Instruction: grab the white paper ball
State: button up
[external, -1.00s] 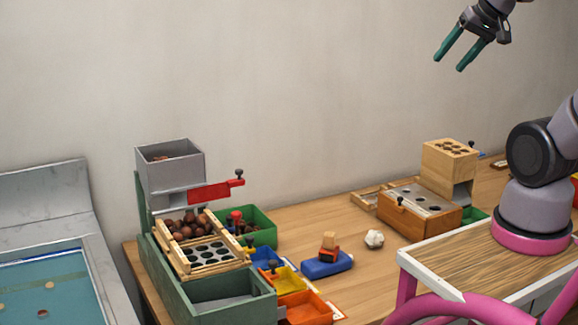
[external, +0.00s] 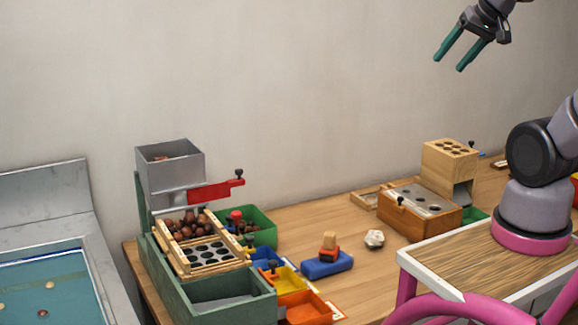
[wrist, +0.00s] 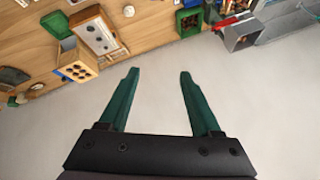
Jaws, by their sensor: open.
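The white paper ball (external: 374,239) is a small crumpled lump on the wooden table, between the blue block with a stamp-like handle and the brown wooden box. It also shows in the wrist view (wrist: 129,11), small, near the top edge. My gripper (external: 448,64) is high above the table at the upper right of the external view, well apart from the ball. Its two green fingers are spread with nothing between them, as the wrist view also shows (wrist: 158,75).
The brown wooden box (external: 419,210) with a holed top stands right of the ball, with a taller light wood block (external: 450,165) behind it. The blue block (external: 327,264) is to the left. A green sorting machine (external: 205,290) and coloured bins (external: 303,307) stand further left.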

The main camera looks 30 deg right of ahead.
dwell(0.3)
jog(key=o, duration=0.6)
jog(key=shift+c, duration=0.2)
jog(key=shift+w, duration=0.1)
